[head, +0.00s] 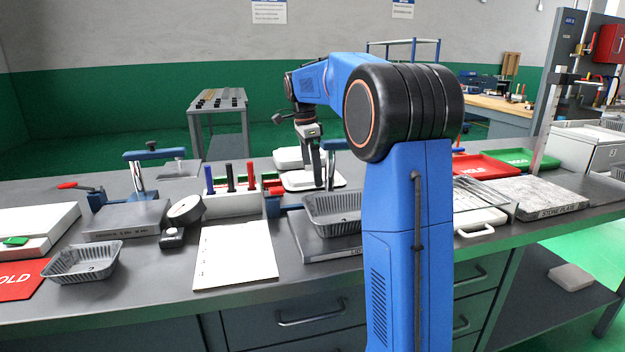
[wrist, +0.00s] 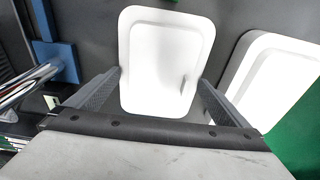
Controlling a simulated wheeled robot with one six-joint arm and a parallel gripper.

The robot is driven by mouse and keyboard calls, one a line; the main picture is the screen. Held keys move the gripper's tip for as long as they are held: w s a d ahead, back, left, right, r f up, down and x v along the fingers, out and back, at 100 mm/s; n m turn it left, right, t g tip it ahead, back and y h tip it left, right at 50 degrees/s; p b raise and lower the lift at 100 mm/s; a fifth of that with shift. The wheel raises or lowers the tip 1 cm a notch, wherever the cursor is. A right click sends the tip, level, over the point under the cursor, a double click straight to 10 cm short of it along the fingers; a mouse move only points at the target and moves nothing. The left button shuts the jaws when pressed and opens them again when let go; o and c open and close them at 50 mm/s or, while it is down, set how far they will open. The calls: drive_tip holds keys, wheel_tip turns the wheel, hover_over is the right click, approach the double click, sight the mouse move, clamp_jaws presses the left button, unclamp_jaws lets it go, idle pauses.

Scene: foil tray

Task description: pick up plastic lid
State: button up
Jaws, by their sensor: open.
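A white plastic lid (wrist: 165,45) with rounded corners lies flat on the dark bench in the wrist view. In the wrist view, the open fingers of my gripper (wrist: 160,79) appear on either side of the lid's lower part, with nothing held. I cannot tell whether the fingertips touch the lid.
A foil tray (head: 332,205) rests on a grey-based blue fixture (head: 318,247) near my arm. Another foil tray (head: 83,263) stands at the front left. A block with coloured markers (head: 232,203) stands left of the gripper.

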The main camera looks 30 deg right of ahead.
drive_tip(key=shift+f, duration=0.1)
drive_tip(key=c, duration=1)
drive_tip(key=shift+c, duration=0.2)
